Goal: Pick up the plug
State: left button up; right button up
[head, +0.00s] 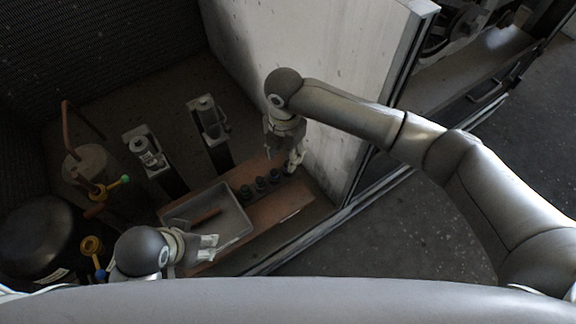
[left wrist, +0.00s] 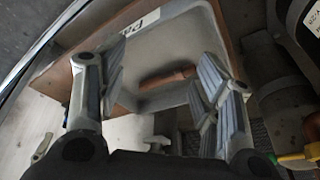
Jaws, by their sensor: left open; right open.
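A grey tray (head: 238,212) sits on a brown board and holds a reddish-brown rod-like piece (head: 206,216). A row of several small dark round pieces (head: 260,184) stands on the board right of the tray; I cannot tell which piece is the plug. My left gripper (head: 214,245) is open and empty at the tray's near edge. In the left wrist view its spread fingers (left wrist: 156,68) frame the tray (left wrist: 150,104), with the brown piece (left wrist: 168,76) lying beyond them. My right gripper (head: 293,165) is open and points down beside the right end of the dark row.
A pale wall panel (head: 290,50) rises close behind my right arm. Two upright grey fixtures (head: 150,152) (head: 208,120) stand behind the tray. Copper pipes and a rusty cylinder (head: 86,165) are at left, with a black rounded tank (head: 38,238) nearby. The board's front strip (head: 280,212) is clear.

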pick_arm(q)
jog(key=shift+f+b, duration=0.6)
jog(key=shift+f, duration=0.05)
pick_arm(e)
jog(key=f, duration=0.2)
jog(key=shift+w+d+f, duration=0.1)
jog(key=shift+d+f, duration=0.2)
jog(key=shift+f, duration=0.1)
pick_arm(q)
jog(key=w, duration=0.1)
jog(key=w+t, duration=0.1)
jog(key=w+d, duration=0.1)
jog(key=shift+w+r+t, duration=0.15)
jog(key=shift+r+t, duration=0.15)
jog(key=shift+r, duration=0.05)
pick_arm(e)
jog(key=shift+f, duration=0.95)
pick_arm(q)
jog(key=shift+w+d+r+t+h, duration=0.2)
jog(key=shift+w+t+h, duration=0.1)
jog(key=shift+w, duration=0.15)
pick_arm(e)
jog(key=shift+f, duration=0.2)
pick_arm(q)
jog(key=shift+a, duration=0.1)
pick_arm(e)
jog(key=c, duration=0.9)
